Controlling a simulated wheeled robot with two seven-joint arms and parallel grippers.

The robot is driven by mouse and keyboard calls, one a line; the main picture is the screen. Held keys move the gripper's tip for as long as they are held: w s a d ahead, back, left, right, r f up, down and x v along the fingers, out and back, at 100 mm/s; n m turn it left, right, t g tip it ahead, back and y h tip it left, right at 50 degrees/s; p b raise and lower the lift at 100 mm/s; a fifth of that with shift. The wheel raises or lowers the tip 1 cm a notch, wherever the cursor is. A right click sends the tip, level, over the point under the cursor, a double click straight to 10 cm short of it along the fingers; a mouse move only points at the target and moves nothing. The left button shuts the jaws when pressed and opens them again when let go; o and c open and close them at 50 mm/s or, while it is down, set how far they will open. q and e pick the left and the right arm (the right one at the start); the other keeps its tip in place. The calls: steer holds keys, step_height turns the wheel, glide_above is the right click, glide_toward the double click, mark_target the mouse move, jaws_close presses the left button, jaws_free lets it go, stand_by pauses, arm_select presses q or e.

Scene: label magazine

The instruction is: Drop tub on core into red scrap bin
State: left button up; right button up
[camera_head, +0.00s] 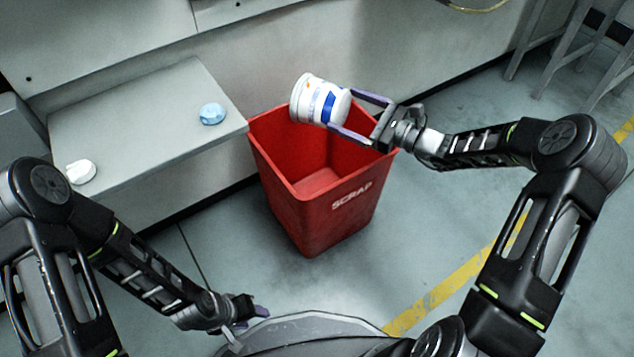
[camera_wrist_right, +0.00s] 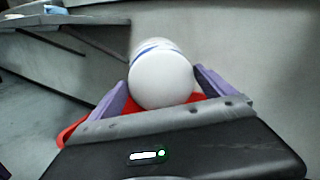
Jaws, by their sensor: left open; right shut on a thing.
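The white tub (camera_head: 318,101) with blue label bands lies tilted on its side between the fingers of my right gripper (camera_head: 350,118). My right gripper is shut on it and holds it over the back part of the open red scrap bin (camera_head: 322,207). The part of the bin's floor that shows is bare. In the right wrist view the tub's round white end (camera_wrist_right: 162,80) faces the camera between the purple fingers, with red bin rim (camera_wrist_right: 70,132) behind. My left gripper (camera_head: 250,318) is low near my base, open and apart from everything. I cannot make out a core.
A grey bench ledge (camera_head: 150,120) stands left of the bin, with a light blue lidded item (camera_head: 212,113) near its right end and a white knob-like item (camera_head: 80,172) at its left. A grey wall runs behind. Metal stool legs (camera_head: 560,50) stand at the upper right. Floor right of the bin is clear.

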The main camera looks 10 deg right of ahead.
steer(key=shift+f+b, duration=0.6)
steer(key=shift+f, duration=0.6)
steer(key=o, duration=1)
steer(key=shift+d, duration=0.1)
steer(key=p+v, duration=0.2)
steer(key=v, duration=0.5)
steer(key=shift+s+d+p, duration=0.25)
steer(key=shift+p, duration=0.1)
